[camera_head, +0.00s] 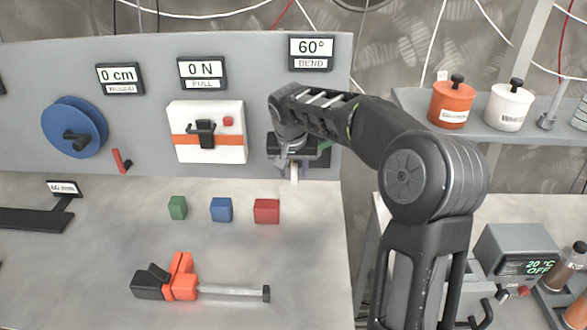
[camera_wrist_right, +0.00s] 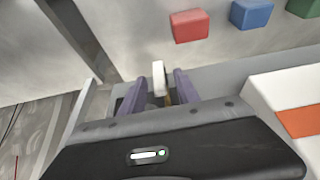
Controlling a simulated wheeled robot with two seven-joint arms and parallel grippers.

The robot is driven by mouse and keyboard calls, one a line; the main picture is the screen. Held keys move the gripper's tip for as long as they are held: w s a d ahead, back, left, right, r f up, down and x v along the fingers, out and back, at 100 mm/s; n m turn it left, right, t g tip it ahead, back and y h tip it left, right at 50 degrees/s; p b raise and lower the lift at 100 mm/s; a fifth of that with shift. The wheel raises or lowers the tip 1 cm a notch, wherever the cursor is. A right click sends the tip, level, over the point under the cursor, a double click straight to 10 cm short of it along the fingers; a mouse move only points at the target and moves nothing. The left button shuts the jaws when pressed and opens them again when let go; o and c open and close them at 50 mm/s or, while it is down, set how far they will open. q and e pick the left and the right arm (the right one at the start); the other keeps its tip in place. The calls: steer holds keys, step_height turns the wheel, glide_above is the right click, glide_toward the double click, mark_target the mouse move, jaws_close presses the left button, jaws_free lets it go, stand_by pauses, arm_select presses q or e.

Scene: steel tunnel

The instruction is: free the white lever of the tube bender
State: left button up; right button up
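The tube bender (camera_head: 272,146) is on the grey wall panel under the sign reading 60° BEND, mostly covered by my right arm. Its white lever (camera_head: 294,174) sticks out below my right gripper (camera_head: 296,156). In the right wrist view the white lever (camera_wrist_right: 159,76) stands between the two purple-grey fingers of my right gripper (camera_wrist_right: 160,84). A gap shows on each side of the lever, so the fingers are open around it and do not appear to touch it. My left gripper is not in view.
Green (camera_head: 178,207), blue (camera_head: 221,209) and red (camera_head: 266,211) blocks stand on the bench below the panel. An orange and black tool (camera_head: 180,280) lies in front. A white box (camera_head: 208,132) and a blue wheel (camera_head: 72,127) are on the panel to the left.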

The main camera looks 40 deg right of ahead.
steer(key=shift+r, duration=0.15)
steer(key=b+v, duration=0.1)
steer(key=v, duration=0.6)
steer(key=shift+s+r, duration=0.2)
steer(key=shift+r, duration=0.05)
steer(key=shift+a, duration=0.1)
